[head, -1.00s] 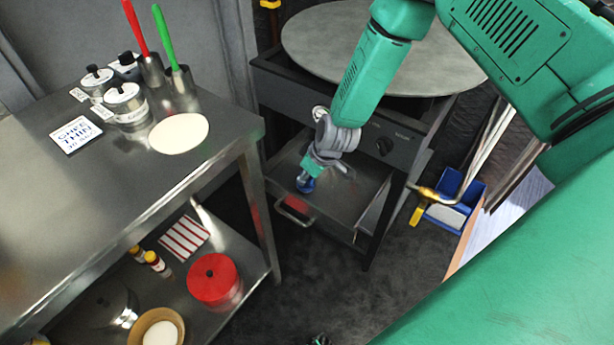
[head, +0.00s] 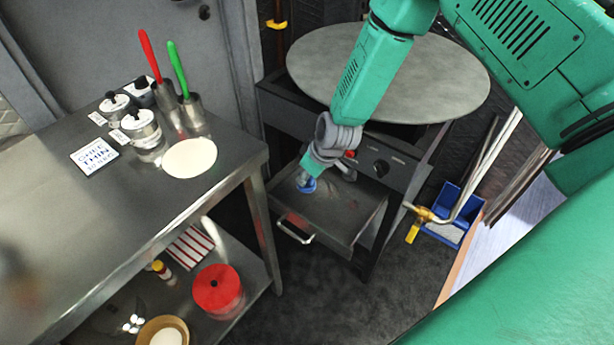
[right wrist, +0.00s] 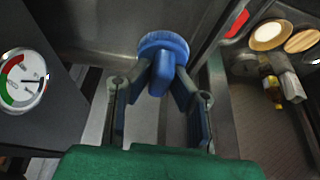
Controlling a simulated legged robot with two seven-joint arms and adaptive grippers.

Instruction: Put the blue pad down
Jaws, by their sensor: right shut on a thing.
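The blue pad (right wrist: 163,62) is round with a ribbed rim and a blue grip block. My right gripper (right wrist: 161,84) is shut on that block in the right wrist view. In the head view the pad (head: 308,186) is a small blue shape at the tip of my right gripper (head: 310,178), over the metal tray (head: 340,215) under the round griddle. I cannot tell whether the pad touches the tray. My left gripper is not in view.
A steel table (head: 110,200) stands at left, with a flatbread (head: 189,158), lidded pots and utensil holders on top. Its lower shelf holds a red pot (head: 218,290). The round griddle (head: 400,75) is above the tray. A blue bin (head: 452,212) sits right.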

